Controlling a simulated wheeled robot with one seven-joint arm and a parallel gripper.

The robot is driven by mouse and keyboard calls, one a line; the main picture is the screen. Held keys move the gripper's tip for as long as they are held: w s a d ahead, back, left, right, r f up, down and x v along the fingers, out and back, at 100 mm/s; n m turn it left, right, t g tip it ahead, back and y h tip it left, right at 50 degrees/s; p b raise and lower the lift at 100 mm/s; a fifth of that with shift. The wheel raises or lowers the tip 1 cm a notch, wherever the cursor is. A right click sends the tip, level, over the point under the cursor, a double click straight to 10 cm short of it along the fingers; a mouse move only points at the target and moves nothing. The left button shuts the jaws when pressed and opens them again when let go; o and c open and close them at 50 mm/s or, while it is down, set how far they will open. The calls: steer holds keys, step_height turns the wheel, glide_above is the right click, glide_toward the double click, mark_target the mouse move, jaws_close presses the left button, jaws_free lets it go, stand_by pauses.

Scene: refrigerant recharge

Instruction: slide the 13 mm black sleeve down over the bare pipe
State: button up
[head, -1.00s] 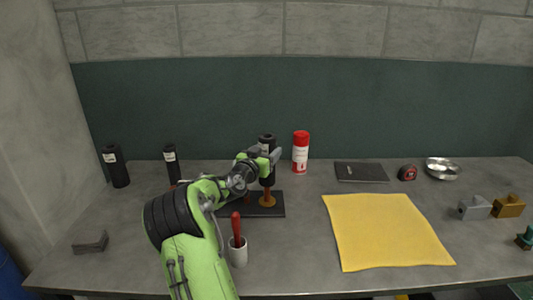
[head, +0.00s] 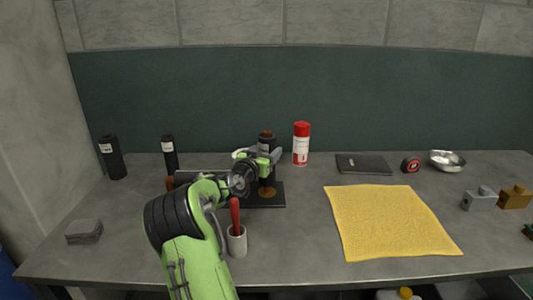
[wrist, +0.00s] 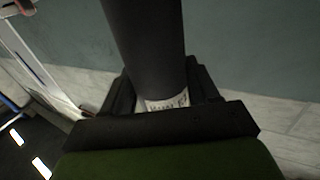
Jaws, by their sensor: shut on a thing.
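A black sleeve (head: 267,144) is upright in my gripper (head: 267,158) in the head view. It stands around the copper-coloured pipe, whose lower end and foot (head: 268,192) show below it on a dark base plate (head: 247,200). The rest of the pipe is largely hidden by the sleeve and my arm. In the wrist view the sleeve (wrist: 146,40) is between the dark jaws (wrist: 160,100), with a partly hidden white label whose size I cannot read.
Two other labelled black sleeves (head: 112,160) (head: 170,157) stand at the left. A white cup with a red-handled tool (head: 236,240) stands close in front of the base plate. A red-capped can (head: 301,145) is right of the sleeve. A yellow cloth (head: 390,225) lies at the right.

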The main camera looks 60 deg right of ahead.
mark_target(267, 132)
steer(key=shift+f+b, duration=0.85)
steer(key=shift+f, duration=0.65)
steer(key=o, duration=1.1)
steer(key=shift+o, duration=0.2)
steer(key=shift+r, duration=0.1)
step_height(267, 132, up, 10)
steer(key=p, duration=0.3)
steer(key=shift+p, duration=0.3)
